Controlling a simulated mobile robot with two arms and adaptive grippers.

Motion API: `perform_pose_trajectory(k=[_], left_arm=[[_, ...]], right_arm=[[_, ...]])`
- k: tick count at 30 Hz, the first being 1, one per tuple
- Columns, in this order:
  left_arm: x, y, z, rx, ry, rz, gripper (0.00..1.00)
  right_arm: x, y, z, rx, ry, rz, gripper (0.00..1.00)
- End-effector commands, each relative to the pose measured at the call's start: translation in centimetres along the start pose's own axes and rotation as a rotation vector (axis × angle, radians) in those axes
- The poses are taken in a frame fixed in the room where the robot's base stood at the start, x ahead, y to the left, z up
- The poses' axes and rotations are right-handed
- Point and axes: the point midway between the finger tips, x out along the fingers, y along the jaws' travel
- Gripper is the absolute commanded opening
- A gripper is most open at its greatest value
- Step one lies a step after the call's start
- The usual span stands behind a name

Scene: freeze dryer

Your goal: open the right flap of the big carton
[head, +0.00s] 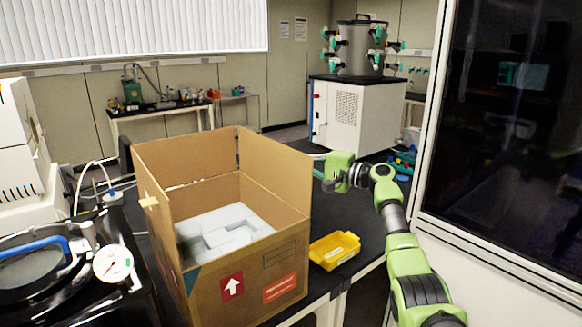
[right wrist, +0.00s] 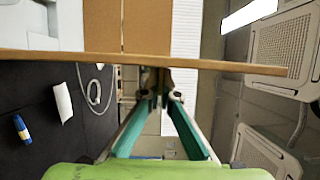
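The big carton (head: 215,290) stands open on the dark bench in the head view, with white foam (head: 240,222) inside. Its right flap (head: 275,175) stands roughly upright; the left (head: 158,225) and back (head: 185,158) sides also rise. My right gripper (head: 317,166) is just beyond the flap's right edge, at upper height, pointing left. In the right wrist view its teal fingers (right wrist: 160,95) are apart, with their tips by a brown cardboard edge (right wrist: 225,64). I cannot tell if they touch it. My left gripper is in neither view.
A yellow tray (head: 335,249) sits right of the carton. A black device with a gauge (head: 112,264) stands close on the left. A white freeze dryer (head: 355,115) is behind my right arm. A dark glass-fronted cabinet (head: 505,140) stands at the right.

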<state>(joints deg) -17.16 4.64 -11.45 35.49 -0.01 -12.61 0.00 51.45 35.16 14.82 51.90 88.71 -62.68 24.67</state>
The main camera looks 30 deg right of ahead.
Motion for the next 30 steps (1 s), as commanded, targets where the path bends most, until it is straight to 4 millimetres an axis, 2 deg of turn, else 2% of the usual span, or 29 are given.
perform_pose_trajectory(k=[18, 20, 21, 30], left_arm=[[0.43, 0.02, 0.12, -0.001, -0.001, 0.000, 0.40], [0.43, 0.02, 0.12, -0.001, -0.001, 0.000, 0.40], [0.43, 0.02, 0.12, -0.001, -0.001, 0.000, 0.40], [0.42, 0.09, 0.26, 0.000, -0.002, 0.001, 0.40]], right_arm=[[-0.12, 0.03, -0.34, 0.038, 0.000, -0.017, 0.00], [-0.12, 0.03, -0.34, 0.037, 0.000, -0.017, 0.17], [-0.12, 0.04, -0.33, 0.037, 0.000, -0.016, 0.20], [-0.19, 0.13, -0.34, 0.037, 0.000, -0.015, 0.20]])
